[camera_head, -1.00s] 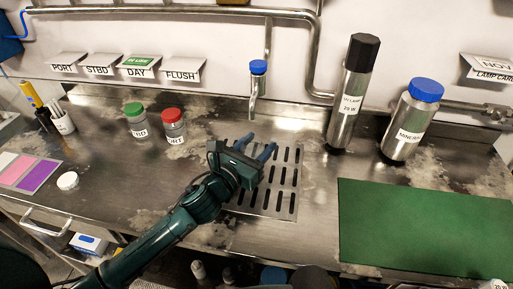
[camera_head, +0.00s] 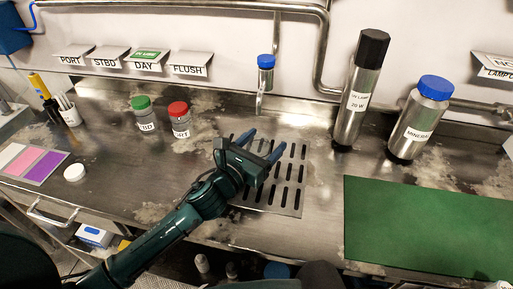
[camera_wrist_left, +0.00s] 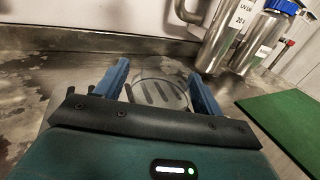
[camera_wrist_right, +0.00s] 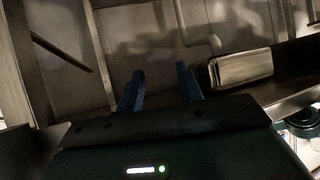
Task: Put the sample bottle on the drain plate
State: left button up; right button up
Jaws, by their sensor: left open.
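The slotted metal drain plate (camera_head: 291,188) lies flat in the steel counter under the tap. My left gripper (camera_head: 262,146) is over the plate with its blue fingers apart. In the left wrist view a faint round outline (camera_wrist_left: 160,92) shows on the plate's slots between the fingers; I cannot tell whether it is a clear bottle or a mark. A green-capped bottle (camera_head: 145,113) and a red-capped bottle (camera_head: 180,120) stand left of the plate. No bottle is clearly identifiable as the sample bottle. My right gripper (camera_wrist_right: 161,88) is open and empty, seen only in its wrist view.
The blue-topped tap (camera_head: 266,75) hangs behind the plate. A UV lamp cylinder (camera_head: 358,95) and a blue-capped mineral bottle (camera_head: 416,125) stand at right, behind a green mat (camera_head: 425,225). A white cap (camera_head: 75,172) and a colour card (camera_head: 33,162) lie at left.

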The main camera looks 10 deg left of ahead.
pick_arm(q)
jog(key=shift+s+a, duration=0.15)
jog(key=shift+s, duration=0.15)
jog(key=b+v, duration=0.1)
jog(key=v, duration=0.9)
jog(key=shift+s+a+b, duration=0.1)
jog(key=shift+s+b, duration=0.1)
jog(key=shift+b, duration=0.2)
jog(key=shift+s+a, duration=0.15)
jog(key=shift+s, duration=0.3)
pick_arm(e)
jog(key=shift+a+f, duration=0.15)
jog(key=shift+a, duration=0.15)
jog(key=shift+d+f, duration=0.1)
jog(key=shift+f, duration=0.05)
